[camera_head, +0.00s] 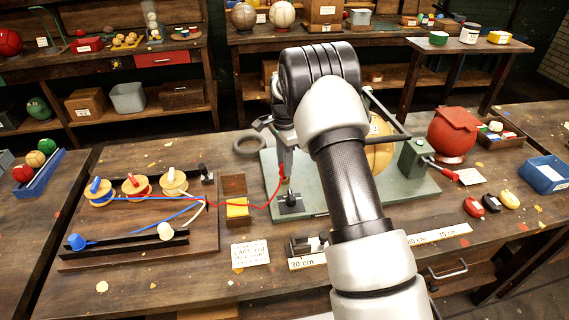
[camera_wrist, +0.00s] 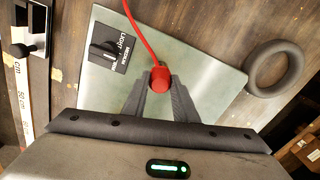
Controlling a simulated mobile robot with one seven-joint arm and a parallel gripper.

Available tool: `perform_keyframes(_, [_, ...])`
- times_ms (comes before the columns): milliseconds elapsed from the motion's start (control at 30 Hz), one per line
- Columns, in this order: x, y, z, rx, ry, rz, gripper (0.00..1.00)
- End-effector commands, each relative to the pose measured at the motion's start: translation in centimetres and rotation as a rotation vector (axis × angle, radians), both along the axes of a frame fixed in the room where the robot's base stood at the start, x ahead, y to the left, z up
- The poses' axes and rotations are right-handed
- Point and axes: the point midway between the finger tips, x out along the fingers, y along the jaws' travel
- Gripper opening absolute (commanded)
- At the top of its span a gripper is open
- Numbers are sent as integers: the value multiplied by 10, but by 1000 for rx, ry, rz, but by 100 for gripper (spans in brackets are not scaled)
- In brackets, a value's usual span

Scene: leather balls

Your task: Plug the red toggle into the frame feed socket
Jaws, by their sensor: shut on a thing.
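My gripper (camera_head: 285,172) is shut on the red toggle (camera_wrist: 160,79), which shows between the fingertips in the wrist view. A red cord (camera_head: 250,207) runs from the toggle to the spool board on the left. The gripper hangs over the green metal base plate (camera_head: 315,205). In the wrist view this block (camera_wrist: 113,47) bears labels that seem to read LIGHT and MEDIUM. I cannot tell whether it is the frame feed socket. The toggle appears apart from it.
The spool board (camera_head: 140,235) holds several coloured spools and blue and white cords. A yellow block (camera_head: 237,208), a card (camera_head: 250,252) and a ruler (camera_head: 307,261) lie nearby. A dark ring (camera_head: 249,144) lies behind the gripper. A red ball (camera_head: 452,134) stands right of my arm.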

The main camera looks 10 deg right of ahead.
Motion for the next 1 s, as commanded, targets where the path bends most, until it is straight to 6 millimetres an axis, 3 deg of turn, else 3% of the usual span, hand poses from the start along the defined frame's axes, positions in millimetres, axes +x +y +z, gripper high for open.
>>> perform_keyframes(600, [0, 0, -11, 0, 0, 0, 6])
perform_keyframes(633, [0, 0, -11, 0, 0, 0, 27])
perform_keyframes(733, [0, 0, -10, 0, 0, 0, 44])
perform_keyframes(1000, [0, 0, -10, 0, 0, 0, 48])
